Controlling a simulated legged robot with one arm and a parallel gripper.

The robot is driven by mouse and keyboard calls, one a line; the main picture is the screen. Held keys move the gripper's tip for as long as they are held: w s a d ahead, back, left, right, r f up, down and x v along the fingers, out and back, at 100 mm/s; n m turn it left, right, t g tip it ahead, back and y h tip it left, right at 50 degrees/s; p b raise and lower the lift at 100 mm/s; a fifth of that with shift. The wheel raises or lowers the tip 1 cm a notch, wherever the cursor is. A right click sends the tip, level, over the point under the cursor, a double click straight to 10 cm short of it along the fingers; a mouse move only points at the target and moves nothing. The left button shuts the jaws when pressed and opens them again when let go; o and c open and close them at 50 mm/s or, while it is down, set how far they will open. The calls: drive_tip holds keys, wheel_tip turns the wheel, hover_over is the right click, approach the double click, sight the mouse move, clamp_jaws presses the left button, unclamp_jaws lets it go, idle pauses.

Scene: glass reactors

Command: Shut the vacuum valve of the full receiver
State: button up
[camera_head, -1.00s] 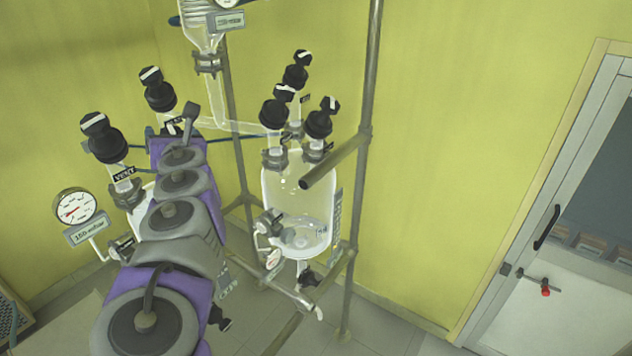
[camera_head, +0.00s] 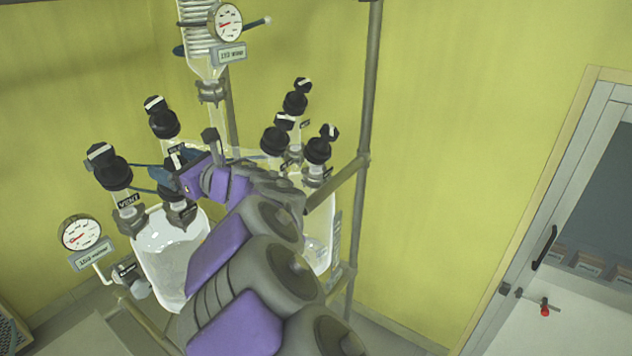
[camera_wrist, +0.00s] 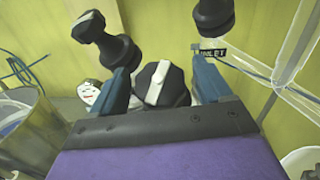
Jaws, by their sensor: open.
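My gripper (camera_head: 168,166) is open above the left receiver (camera_head: 165,248) in the head view. In the wrist view, its two blue fingers (camera_wrist: 164,80) stand on either side of a black valve knob (camera_wrist: 155,85) with a white stripe. I cannot tell whether they touch it, and its label is hidden. A VENT knob (camera_head: 108,165) stands to its left. The knob behind it (camera_head: 160,117) also shows in the wrist view, with an INLET label (camera_wrist: 211,53). The right receiver (camera_head: 318,252) is mostly behind my arm. The liquid levels are not clear.
Several black knobs (camera_head: 318,146) top the right receiver. A gauge (camera_head: 80,235) stands at the left and another gauge (camera_head: 226,22) is above. Metal frame posts (camera_head: 370,80) and glass tubing (camera_wrist: 270,78) are close by. A door (camera_head: 560,220) is at the right.

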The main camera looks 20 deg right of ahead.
drive_tip(key=shift+r+n+g+y+p, duration=0.1)
drive_tip(key=shift+n+g+y+p, duration=0.5)
drive_tip(key=shift+p, duration=0.95)
